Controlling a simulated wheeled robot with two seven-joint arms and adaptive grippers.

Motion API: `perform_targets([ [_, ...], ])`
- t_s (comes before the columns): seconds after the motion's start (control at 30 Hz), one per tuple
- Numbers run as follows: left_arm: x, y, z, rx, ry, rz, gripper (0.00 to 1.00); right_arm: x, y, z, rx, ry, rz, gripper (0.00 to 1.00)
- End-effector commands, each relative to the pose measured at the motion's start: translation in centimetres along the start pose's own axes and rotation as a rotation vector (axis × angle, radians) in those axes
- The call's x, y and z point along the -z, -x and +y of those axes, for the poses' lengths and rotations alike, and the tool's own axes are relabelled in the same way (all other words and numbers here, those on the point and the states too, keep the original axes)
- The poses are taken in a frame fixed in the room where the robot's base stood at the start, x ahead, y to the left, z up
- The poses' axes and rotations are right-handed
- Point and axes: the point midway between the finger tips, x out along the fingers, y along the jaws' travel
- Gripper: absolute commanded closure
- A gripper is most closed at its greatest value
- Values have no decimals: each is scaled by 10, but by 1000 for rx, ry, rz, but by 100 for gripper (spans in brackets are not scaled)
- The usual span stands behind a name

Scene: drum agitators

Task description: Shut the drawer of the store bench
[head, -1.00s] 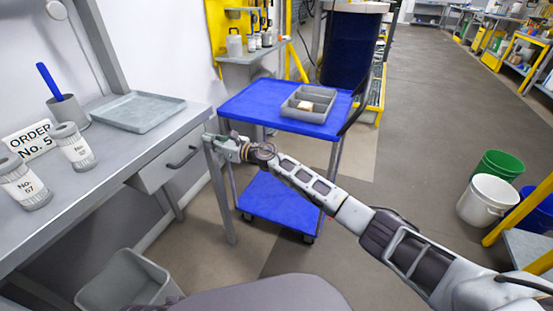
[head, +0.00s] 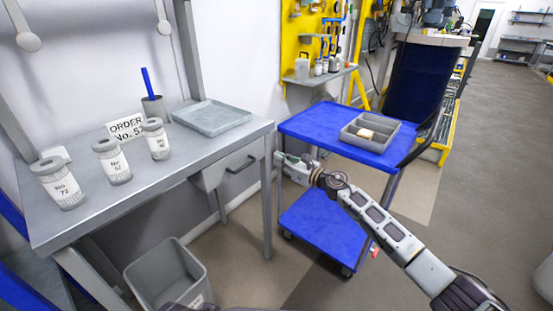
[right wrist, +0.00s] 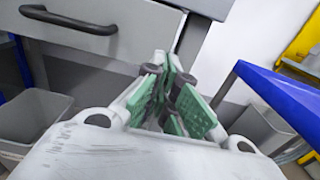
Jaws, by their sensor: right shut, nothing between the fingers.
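The store bench (head: 95,215) is a grey table at the left in the head view. Its grey drawer (head: 216,176) hangs under the top near the right end, with a dark bar handle (head: 241,165) on its front. A strip of the drawer's left side shows; how far it stands out is hard to tell. My right gripper (head: 280,160) is shut and empty, just right of the bench's right front leg (head: 267,200). In the right wrist view the shut green-padded fingers (right wrist: 172,95) are right of the handle (right wrist: 67,20), apart from it. My left gripper is out of view.
A blue cart (head: 325,128) with a grey divided tray (head: 378,142) stands close right of my right gripper. A grey bin (head: 165,275) is on the floor below the bench. Labelled jars (head: 112,160) and a flat tray (head: 212,117) stand on the bench top.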

Motion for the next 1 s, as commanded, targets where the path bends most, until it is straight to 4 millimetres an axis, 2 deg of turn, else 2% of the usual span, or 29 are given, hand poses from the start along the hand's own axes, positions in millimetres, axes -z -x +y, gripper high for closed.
perform_targets([
  [0.1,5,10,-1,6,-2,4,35,0,12,-1,1,0,1,100],
  [0.2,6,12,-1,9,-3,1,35,0,23,0,1,0,2,100],
  [0.6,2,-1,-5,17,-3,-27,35,1,66,0,1,0,2,100],
  [0.8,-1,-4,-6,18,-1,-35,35,0,77,0,0,0,1,100],
  [1.0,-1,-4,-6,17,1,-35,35,0,79,0,0,0,1,100],
])
